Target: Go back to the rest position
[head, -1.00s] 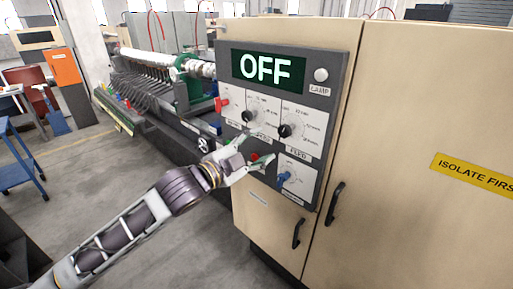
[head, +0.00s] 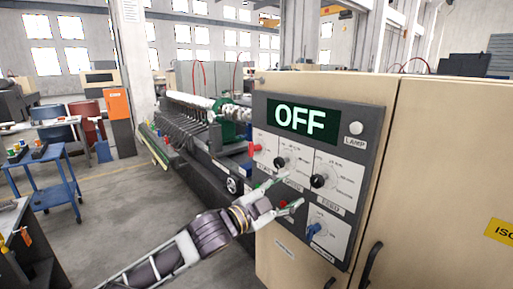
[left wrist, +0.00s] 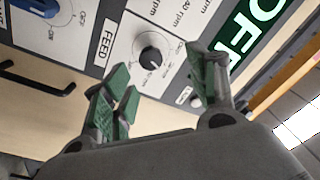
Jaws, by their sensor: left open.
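My left gripper (head: 280,200) is open and empty in front of the control panel (head: 372,160) on the beige cabinet. In the left wrist view its green-padded fingers (left wrist: 160,95) stand apart, with a black FEED knob (left wrist: 149,56) showing between and beyond them. The panel's display (head: 300,118) reads OFF. In the head view the panel has two black knobs, a red switch (head: 255,148), a blue knob (head: 314,229) and a red part (head: 284,204) close to my fingers. Whether a finger touches the panel cannot be told. My right gripper is not in view.
The beige cabinet (head: 430,150) with dark handles fills the right side. A long machine (head: 195,135) runs back behind the panel. A blue cart (head: 50,180) and an orange-and-grey cabinet (head: 119,125) stand at the left. Grey floor (head: 130,215) lies open between.

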